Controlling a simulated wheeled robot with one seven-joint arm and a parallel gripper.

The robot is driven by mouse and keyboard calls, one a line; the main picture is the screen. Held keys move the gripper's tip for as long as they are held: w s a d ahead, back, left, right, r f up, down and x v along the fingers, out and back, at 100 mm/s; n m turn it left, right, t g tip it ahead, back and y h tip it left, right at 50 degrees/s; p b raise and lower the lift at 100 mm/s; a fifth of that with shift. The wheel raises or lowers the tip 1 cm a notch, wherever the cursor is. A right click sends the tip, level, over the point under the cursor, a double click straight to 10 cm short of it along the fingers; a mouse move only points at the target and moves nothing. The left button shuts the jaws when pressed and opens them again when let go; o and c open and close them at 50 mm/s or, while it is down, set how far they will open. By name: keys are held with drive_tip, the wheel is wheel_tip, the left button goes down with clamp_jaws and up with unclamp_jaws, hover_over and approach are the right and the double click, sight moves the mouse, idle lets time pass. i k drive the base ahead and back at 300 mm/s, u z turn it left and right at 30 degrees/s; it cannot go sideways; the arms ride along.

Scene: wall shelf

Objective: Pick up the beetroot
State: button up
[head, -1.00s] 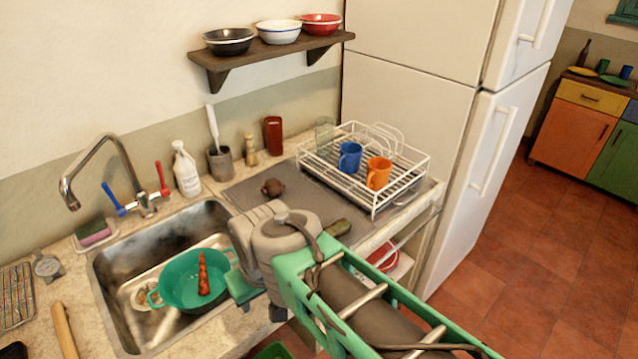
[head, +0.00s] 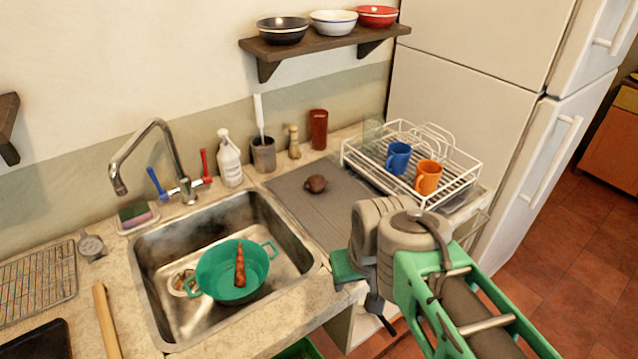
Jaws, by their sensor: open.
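The beetroot (head: 315,184) is a small, round, dark reddish-brown thing. It lies on the grey mat (head: 290,187) on the counter, right of the sink and left of the dish rack. My gripper (head: 362,288) is at the end of the green and grey arm, in front of the mat by the counter's front edge. It is open, to the right of and nearer than the beetroot, and clearly apart from it. Its fingers are mostly hidden behind the wrist, and nothing shows held in it.
The sink (head: 285,215) holds a green colander (head: 213,275) with a carrot (head: 240,265). The white dish rack (head: 470,172) holds a blue mug (head: 398,158) and an orange mug (head: 428,177). A soap bottle (head: 229,160) and utensil cup (head: 263,155) stand behind. A shelf (head: 320,46) hangs above.

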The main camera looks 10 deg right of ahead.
sight(316, 183)
drive_tip(key=u, duration=4.1)
drive_tip(key=k, duration=1)
drive_tip(key=z, duration=0.75)
